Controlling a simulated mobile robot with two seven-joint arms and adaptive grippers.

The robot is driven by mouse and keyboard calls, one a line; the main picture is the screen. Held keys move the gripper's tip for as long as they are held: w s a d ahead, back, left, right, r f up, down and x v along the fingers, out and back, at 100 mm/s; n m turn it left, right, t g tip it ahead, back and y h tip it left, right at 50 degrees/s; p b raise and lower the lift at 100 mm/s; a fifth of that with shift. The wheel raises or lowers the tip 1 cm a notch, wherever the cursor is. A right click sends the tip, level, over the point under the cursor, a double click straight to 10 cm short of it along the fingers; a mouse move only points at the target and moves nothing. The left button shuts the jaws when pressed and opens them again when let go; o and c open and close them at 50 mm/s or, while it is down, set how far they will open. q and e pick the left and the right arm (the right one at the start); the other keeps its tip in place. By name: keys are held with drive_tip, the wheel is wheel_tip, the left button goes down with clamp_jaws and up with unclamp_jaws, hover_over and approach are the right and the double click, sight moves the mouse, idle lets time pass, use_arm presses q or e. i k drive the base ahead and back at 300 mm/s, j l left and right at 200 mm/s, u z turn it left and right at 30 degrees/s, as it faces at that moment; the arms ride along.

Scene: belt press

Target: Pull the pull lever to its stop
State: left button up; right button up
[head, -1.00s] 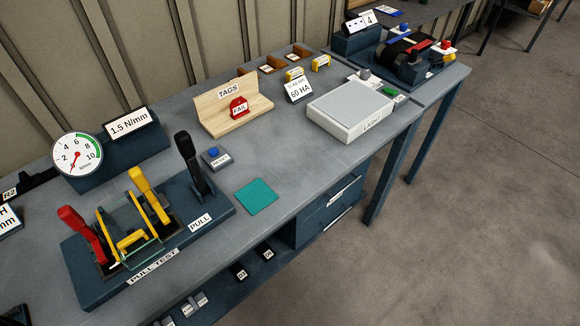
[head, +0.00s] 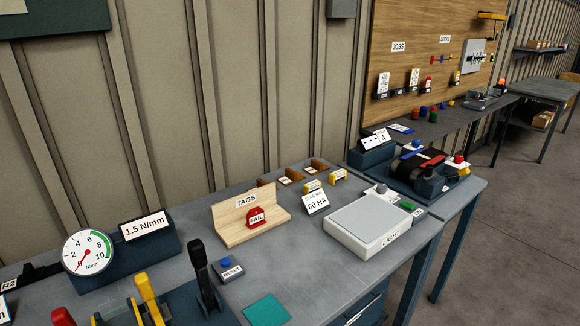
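The pull lever, with a black handle (head: 199,262), stands at the right end of the dark blue pull-test fixture (head: 188,300), at the lower left of the head view. Its handle is nearly upright. The yellow clamp handle (head: 147,291) and the top of the red one (head: 63,317) stand to its left, partly cut off by the bottom edge. The round gauge (head: 88,251) behind the fixture has its red needle at the low end, near zero. Neither of my grippers is in view.
A reset button box (head: 228,269) stands just right of the lever, and a teal square (head: 267,310) lies in front of it. A wooden tags holder (head: 248,218) and a light box (head: 368,226) stand farther right. A pegboard (head: 430,50) is on the back wall.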

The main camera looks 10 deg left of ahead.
sight(197, 249)
drive_tip(key=k+j+z, duration=0.3)
drive_tip(key=k+j, duration=0.15)
drive_tip(key=k+j+z, duration=0.3)
drive_tip(key=k+j, duration=0.2)
